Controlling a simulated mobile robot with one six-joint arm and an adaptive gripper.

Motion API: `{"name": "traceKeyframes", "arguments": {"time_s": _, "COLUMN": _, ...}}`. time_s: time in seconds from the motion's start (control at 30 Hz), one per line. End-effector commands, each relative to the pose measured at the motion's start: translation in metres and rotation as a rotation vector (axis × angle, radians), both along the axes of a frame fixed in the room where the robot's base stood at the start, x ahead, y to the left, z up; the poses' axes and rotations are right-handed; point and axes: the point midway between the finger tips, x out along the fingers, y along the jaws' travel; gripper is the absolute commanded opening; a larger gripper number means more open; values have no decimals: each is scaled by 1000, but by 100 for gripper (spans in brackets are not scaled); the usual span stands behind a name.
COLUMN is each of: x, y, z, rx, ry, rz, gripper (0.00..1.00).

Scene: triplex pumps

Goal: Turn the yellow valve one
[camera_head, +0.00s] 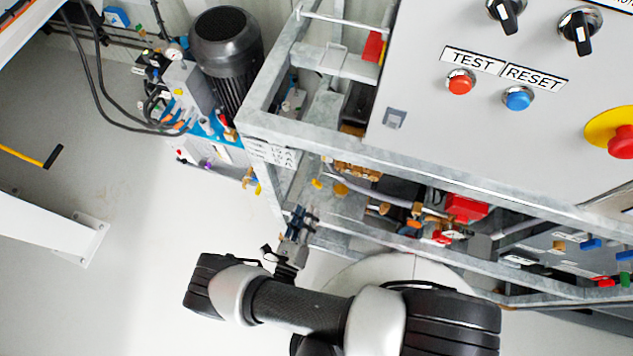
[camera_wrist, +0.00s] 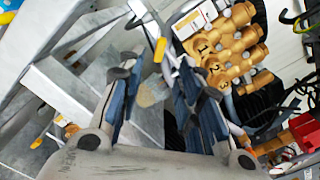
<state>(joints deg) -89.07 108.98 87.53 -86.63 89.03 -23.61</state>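My gripper (camera_wrist: 157,74) is open, with its two blue-padded fingers apart and nothing held between them. In the wrist view a small yellow handle (camera_wrist: 160,49) shows just beyond the fingertips, beside a brass block (camera_wrist: 222,45) marked 1, 2 and 3. I cannot tell for sure that this handle is valve one. A tan round part (camera_wrist: 152,94) shows between the fingers, apart from them.
A galvanized frame (camera_head: 300,139) stands close around the gripper. A grey control panel (camera_head: 425,105) with buttons is above right. A black motor (camera_head: 227,50) and hoses are at upper left. A red part (camera_wrist: 304,132) is at right in the wrist view.

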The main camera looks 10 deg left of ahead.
Motion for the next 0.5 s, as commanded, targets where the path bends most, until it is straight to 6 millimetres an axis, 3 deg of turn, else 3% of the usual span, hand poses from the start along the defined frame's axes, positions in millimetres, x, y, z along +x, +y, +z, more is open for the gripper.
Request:
{"name": "traceKeyframes", "arguments": {"time_s": 0.3, "x": 63, "y": -7, "z": -1, "rx": 1, "ry": 0, "rz": -8, "gripper": 32}}
{"name": "traceKeyframes", "arguments": {"time_s": 0.5, "x": 94, "y": -8, "z": -1, "rx": 3, "ry": 0, "rz": -6, "gripper": 32}}
